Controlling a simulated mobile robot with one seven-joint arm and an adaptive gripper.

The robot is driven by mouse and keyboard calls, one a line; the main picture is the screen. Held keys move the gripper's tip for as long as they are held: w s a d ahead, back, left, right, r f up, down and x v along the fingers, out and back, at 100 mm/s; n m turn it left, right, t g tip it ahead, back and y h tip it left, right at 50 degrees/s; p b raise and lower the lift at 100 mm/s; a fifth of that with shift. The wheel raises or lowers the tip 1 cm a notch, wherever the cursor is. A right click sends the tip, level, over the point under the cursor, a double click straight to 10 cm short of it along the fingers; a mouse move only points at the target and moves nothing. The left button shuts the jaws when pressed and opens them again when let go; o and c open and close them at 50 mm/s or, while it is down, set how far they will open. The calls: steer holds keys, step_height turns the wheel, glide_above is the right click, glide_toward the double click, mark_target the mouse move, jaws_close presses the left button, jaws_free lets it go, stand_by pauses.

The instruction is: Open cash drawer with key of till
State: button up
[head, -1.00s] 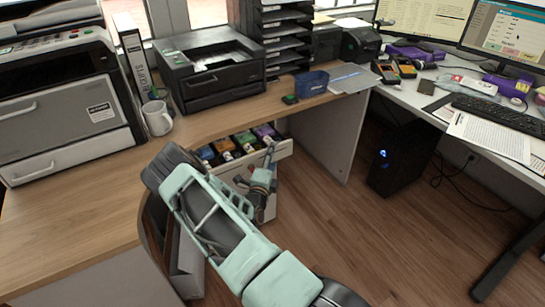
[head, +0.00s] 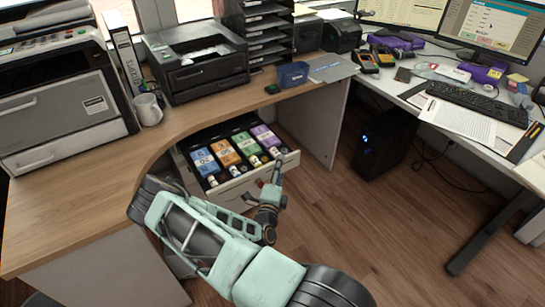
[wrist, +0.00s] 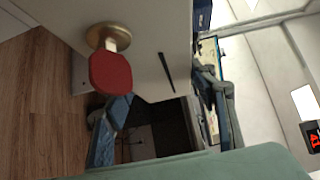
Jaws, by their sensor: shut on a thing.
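The cash drawer (head: 229,190) stands well open under the wooden counter, with banknotes and coin rolls in its compartments. The key (wrist: 112,72) has a red head and sits in the round brass lock (wrist: 103,34) on the drawer's white front in the wrist view. In the head view, the key is only a small red spot beside my gripper. My gripper (head: 275,172) is at the right part of the drawer front, shut on its upper edge. In the wrist view one finger is outside the front and the other is over the drawer's inner side. The fingertips are partly hidden.
The wooden counter (head: 85,190) curves above the drawer, with a printer (head: 195,65), a mug (head: 147,109) and a blue box (head: 293,75) on it. A black computer tower (head: 383,150) stands on the floor at right. The floor before the drawer is clear.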

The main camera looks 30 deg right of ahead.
steer(key=shift+s+p, duration=0.4)
steer(key=shift+s, duration=1.15)
steer(key=o, duration=1.7)
steer(key=v, duration=1.2)
